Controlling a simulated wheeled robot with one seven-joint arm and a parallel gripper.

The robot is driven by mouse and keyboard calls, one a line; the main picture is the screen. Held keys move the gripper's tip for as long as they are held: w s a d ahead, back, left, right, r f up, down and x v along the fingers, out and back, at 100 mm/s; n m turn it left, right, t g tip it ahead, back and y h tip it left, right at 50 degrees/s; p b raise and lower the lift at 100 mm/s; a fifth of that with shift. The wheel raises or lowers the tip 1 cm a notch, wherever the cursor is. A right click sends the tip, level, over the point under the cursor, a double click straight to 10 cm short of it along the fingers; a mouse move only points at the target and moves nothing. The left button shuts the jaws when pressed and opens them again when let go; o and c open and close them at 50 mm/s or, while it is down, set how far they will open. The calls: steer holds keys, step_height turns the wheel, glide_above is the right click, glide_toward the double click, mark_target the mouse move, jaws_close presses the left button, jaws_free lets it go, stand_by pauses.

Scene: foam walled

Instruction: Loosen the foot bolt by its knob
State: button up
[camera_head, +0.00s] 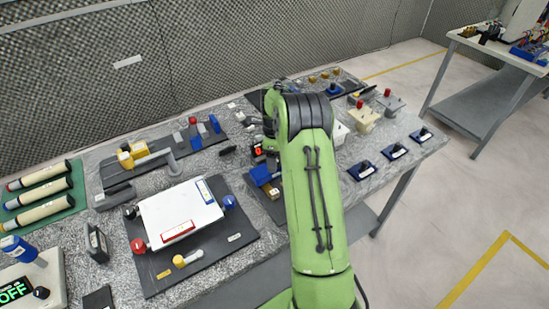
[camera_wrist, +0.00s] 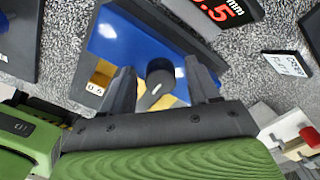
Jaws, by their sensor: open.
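In the wrist view a round black knob (camera_wrist: 160,74) with a pale mark sits at the edge of a blue block (camera_wrist: 135,45), and seems to be the foot bolt's knob. A brass-yellow part (camera_wrist: 103,77) with a small white label shows beside it. My gripper (camera_wrist: 162,84) is open, with one dark finger on each side of the knob. I cannot tell whether the fingers touch it. In the head view the blue block (camera_head: 261,174) shows just left of my green arm, which hides my fingertips and the knob.
A red-digit display (camera_wrist: 222,8) stands close to the blue block, with a white label card (camera_wrist: 288,66) on the speckled bench. A white box (camera_head: 180,212) on a dark mat lies to the left. Dark blue pads with black knobs (camera_head: 394,151) lie to the right.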

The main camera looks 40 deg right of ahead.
steer(key=c, duration=1)
steer(key=shift+r, duration=0.1)
steer(key=shift+c, duration=0.2)
